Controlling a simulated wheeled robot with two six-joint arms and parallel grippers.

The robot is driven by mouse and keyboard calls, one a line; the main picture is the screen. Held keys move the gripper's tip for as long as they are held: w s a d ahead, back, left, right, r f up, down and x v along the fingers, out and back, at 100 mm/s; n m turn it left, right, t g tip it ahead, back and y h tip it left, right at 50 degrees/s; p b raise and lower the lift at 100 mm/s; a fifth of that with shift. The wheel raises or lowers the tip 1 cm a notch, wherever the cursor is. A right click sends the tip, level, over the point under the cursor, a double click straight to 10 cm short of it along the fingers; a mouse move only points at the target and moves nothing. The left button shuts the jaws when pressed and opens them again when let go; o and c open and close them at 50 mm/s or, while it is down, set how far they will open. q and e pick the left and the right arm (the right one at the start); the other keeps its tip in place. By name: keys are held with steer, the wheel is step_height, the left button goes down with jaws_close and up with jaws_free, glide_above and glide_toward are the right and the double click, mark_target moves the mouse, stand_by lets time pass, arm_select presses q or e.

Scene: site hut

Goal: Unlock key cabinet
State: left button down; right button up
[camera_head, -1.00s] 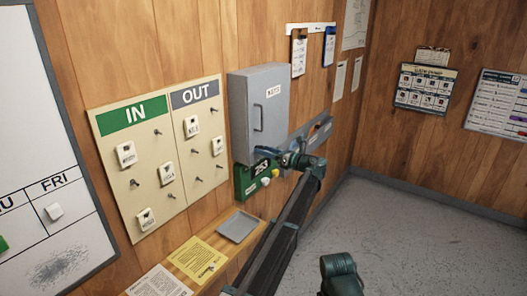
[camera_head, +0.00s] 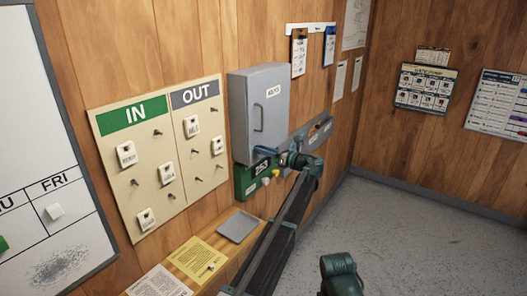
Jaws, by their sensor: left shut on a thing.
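The grey key cabinet (camera_head: 265,85) hangs on the wood wall with its door shut, with a vertical handle and a white label on the door. My left gripper (camera_head: 270,152) is at the cabinet's lower edge, in front of the green unit (camera_head: 243,187) below it. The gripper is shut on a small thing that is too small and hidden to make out. I cannot tell whether that thing touches the cabinet, and the lock is not visible. My right gripper is not clearly seen; only a teal part of my own body shows at the bottom.
The IN/OUT board (camera_head: 155,195) with white tags on pegs hangs left of the cabinet. A wooden ledge (camera_head: 215,276) below bears a small grey tray (camera_head: 238,227) and paper sheets. A grey rail (camera_head: 318,133) is right of the cabinet. The floor at right is clear.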

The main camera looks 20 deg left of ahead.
arm_select(q)
steer(key=shift+n, duration=0.3)
steer(key=shift+s+f+n, duration=0.1)
steer(key=shift+n, duration=4.2)
steer(key=shift+s+f+n, duration=0.1)
steer(key=shift+n, duration=4.2)
steer(key=shift+c, duration=2.3)
jaws_free()
